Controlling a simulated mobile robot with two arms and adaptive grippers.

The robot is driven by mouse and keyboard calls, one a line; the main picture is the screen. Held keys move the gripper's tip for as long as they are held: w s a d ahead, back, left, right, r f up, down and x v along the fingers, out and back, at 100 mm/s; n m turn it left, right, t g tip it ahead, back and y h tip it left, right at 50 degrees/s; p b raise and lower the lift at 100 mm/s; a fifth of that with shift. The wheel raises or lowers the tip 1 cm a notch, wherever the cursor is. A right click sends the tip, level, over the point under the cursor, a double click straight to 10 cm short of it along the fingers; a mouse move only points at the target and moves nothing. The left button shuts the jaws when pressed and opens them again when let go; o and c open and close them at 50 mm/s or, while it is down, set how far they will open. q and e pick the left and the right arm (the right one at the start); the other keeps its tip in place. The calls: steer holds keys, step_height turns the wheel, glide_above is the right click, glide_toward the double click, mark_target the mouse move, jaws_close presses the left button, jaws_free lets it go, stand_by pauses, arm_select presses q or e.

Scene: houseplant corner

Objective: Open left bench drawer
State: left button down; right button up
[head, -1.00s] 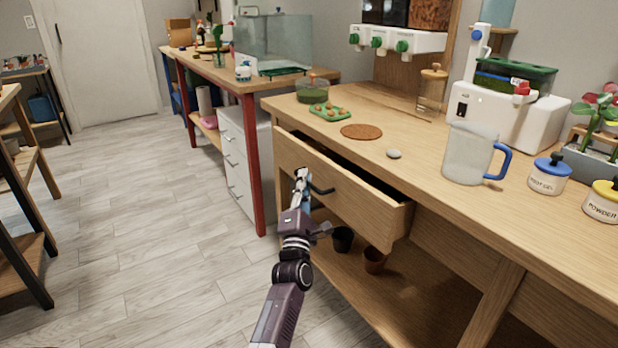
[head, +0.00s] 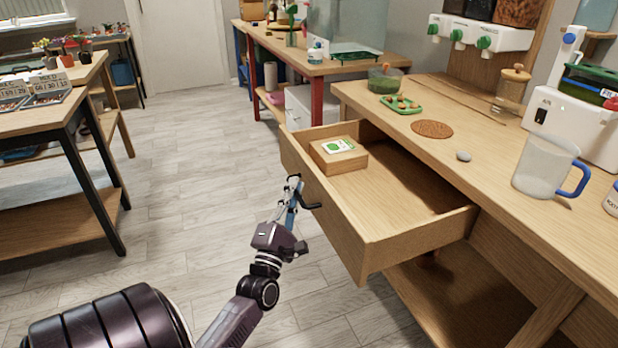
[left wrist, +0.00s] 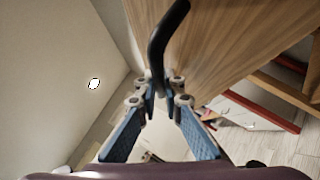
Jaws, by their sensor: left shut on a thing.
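The left bench drawer (head: 370,222) is pulled well out of the wooden bench (head: 440,128) in the head view. A small wooden box (head: 338,160) with a white and green label lies inside at its far left end. The dark drawer handle (head: 310,200) sticks out from the drawer front. My left gripper (head: 297,190) is at the handle, shut on it. In the left wrist view the black handle (left wrist: 160,50) runs down between the fingers (left wrist: 160,98). My right gripper is not in view.
On the bench top are a green tray (head: 402,104), a round cork mat (head: 432,129), a grey stone (head: 464,156) and a jug (head: 543,165) with a blue handle. A black-legged table (head: 62,190) stands at left. The floor (head: 190,160) between is clear.

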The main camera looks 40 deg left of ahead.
arm_select(q)
steer(key=shift+s+a+f, duration=0.1)
steer(key=shift+s, duration=0.25)
steer(key=c, duration=2.3)
jaws_free()
steer(key=shift+c, duration=0.2)
steer(key=shift+s, duration=0.1)
steer(key=v, duration=1.2)
